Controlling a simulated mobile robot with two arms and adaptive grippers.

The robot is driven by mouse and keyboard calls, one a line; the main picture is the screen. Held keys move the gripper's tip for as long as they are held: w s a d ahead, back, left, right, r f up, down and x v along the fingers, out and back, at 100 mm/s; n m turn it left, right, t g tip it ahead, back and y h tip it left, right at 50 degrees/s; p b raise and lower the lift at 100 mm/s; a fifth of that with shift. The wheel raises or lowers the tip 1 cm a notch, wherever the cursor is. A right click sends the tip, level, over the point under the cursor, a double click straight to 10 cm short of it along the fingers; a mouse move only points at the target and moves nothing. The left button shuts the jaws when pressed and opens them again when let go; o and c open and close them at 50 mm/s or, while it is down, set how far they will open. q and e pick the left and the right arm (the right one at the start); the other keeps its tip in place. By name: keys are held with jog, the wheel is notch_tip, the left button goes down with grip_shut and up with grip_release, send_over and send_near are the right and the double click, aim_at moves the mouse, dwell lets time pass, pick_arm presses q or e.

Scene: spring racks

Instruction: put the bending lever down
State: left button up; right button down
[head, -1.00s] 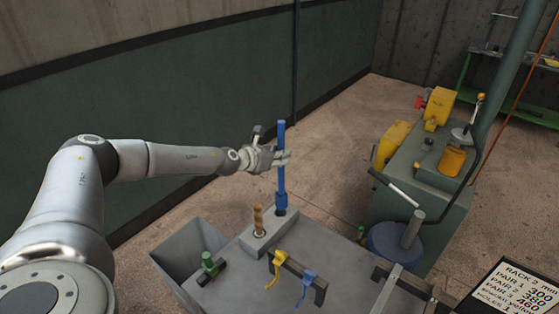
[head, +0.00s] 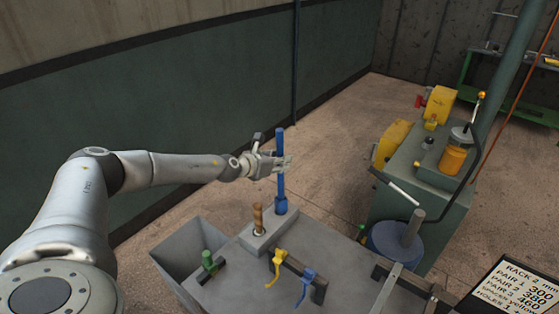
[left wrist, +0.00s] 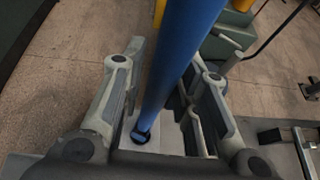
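The bending lever (head: 280,180) is a long blue bar. It stands upright with its foot at the grey holder block (head: 258,240) on the bench's far left corner. My left gripper (head: 277,164) is around its upper part, coming from the left. In the left wrist view, the blue lever (left wrist: 175,65) runs between the two fingers, which are spread with gaps on both sides. Its lower end meets the grey block near a dark ring. My right gripper is not in view.
A wooden-handled tool (head: 258,218) stands in the same block. A grey bin (head: 185,250) is left of the bench. Yellow (head: 278,262) and blue (head: 307,284) hooked pieces hang on a dark bar. A green machine (head: 425,185) stands at right.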

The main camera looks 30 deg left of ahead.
pick_arm(q)
jog(key=shift+o, duration=0.7)
jog(key=shift+r, duration=0.1)
jog(key=shift+s+a+r, duration=0.1)
jog(key=shift+s+r, duration=0.25)
jog(key=shift+r, duration=0.2)
jog(key=v, duration=1.1)
jog(key=shift+s, duration=0.1)
jog(key=shift+f, duration=0.1)
